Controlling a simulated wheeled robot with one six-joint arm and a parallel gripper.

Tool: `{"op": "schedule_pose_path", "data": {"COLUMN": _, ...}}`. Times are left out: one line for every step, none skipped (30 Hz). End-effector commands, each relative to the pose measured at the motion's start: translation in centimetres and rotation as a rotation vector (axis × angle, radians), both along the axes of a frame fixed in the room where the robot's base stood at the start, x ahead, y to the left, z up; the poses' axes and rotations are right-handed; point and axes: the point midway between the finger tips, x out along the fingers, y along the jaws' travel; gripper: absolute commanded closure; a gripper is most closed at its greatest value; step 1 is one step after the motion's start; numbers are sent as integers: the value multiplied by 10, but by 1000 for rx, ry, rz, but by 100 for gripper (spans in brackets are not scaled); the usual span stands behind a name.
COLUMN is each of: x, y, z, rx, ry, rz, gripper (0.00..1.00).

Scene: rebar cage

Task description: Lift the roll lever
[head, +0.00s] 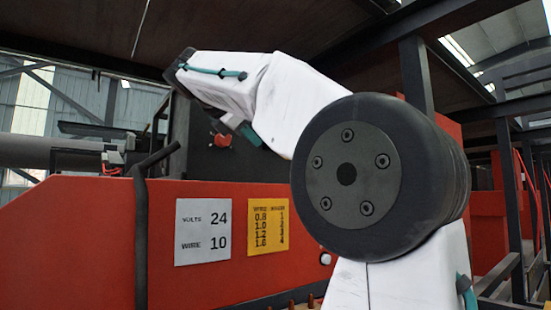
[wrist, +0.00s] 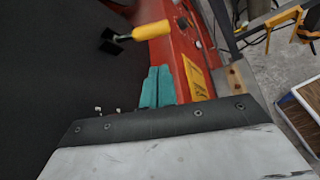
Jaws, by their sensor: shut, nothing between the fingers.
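A lever with a yellow handle (wrist: 152,30) and a black block at its end shows at the top of the wrist view, beside a red machine panel (wrist: 172,50). I take it to be the roll lever, but no label confirms this. My gripper (wrist: 158,72) shows as two teal fingers, shut together and empty. In the picture its tips lie below the yellow handle, apart from it. In the head view my white arm reaches up and left in front of the red machine (head: 90,240); the yellow handle is not visible there, and the fingertips cannot be made out.
A white plate (head: 203,231) reads volts 24, wire 10; a yellow wire table (head: 268,219) is beside it. A dark bent bar (head: 141,225) stands at left. A large dark surface (wrist: 50,60) fills the wrist view's left. A framed box (wrist: 300,110) sits right.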

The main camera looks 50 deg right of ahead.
Motion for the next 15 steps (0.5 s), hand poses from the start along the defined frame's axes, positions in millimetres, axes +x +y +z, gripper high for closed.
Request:
{"op": "schedule_pose_path", "data": {"x": 1, "y": -2, "z": 3, "rx": -7, "ry": 9, "rz": -2, "gripper": 100}}
{"op": "schedule_pose_path", "data": {"x": 0, "y": -2, "z": 5, "rx": -11, "ry": 12, "rz": -2, "gripper": 100}}
{"op": "schedule_pose_path", "data": {"x": 0, "y": -2, "z": 6, "rx": -14, "ry": 14, "rz": -3, "gripper": 100}}
{"op": "schedule_pose_path", "data": {"x": 0, "y": -2, "z": 6, "rx": -14, "ry": 14, "rz": -3, "gripper": 100}}
{"op": "schedule_pose_path", "data": {"x": 0, "y": -2, "z": 6, "rx": -14, "ry": 14, "rz": -3, "gripper": 100}}
{"op": "schedule_pose_path", "data": {"x": 0, "y": -2, "z": 6, "rx": -13, "ry": 13, "rz": -3, "gripper": 100}}
{"op": "schedule_pose_path", "data": {"x": 0, "y": -2, "z": 6, "rx": -13, "ry": 13, "rz": -3, "gripper": 100}}
{"op": "schedule_pose_path", "data": {"x": 0, "y": -3, "z": 6, "rx": -13, "ry": 13, "rz": -3, "gripper": 100}}
{"op": "schedule_pose_path", "data": {"x": 0, "y": -2, "z": 6, "rx": -13, "ry": 12, "rz": -3, "gripper": 100}}
{"op": "schedule_pose_path", "data": {"x": 0, "y": -3, "z": 6, "rx": -12, "ry": 12, "rz": -3, "gripper": 100}}
{"op": "schedule_pose_path", "data": {"x": 0, "y": -3, "z": 5, "rx": -12, "ry": 12, "rz": -3, "gripper": 100}}
{"op": "schedule_pose_path", "data": {"x": -1, "y": -4, "z": 5, "rx": -12, "ry": 12, "rz": -3, "gripper": 100}}
{"op": "schedule_pose_path", "data": {"x": -1, "y": -5, "z": 4, "rx": -11, "ry": 13, "rz": -4, "gripper": 100}}
{"op": "schedule_pose_path", "data": {"x": -1, "y": -7, "z": 3, "rx": -11, "ry": 13, "rz": -4, "gripper": 100}}
{"op": "schedule_pose_path", "data": {"x": -1, "y": -11, "z": 1, "rx": -12, "ry": 13, "rz": -5, "gripper": 100}}
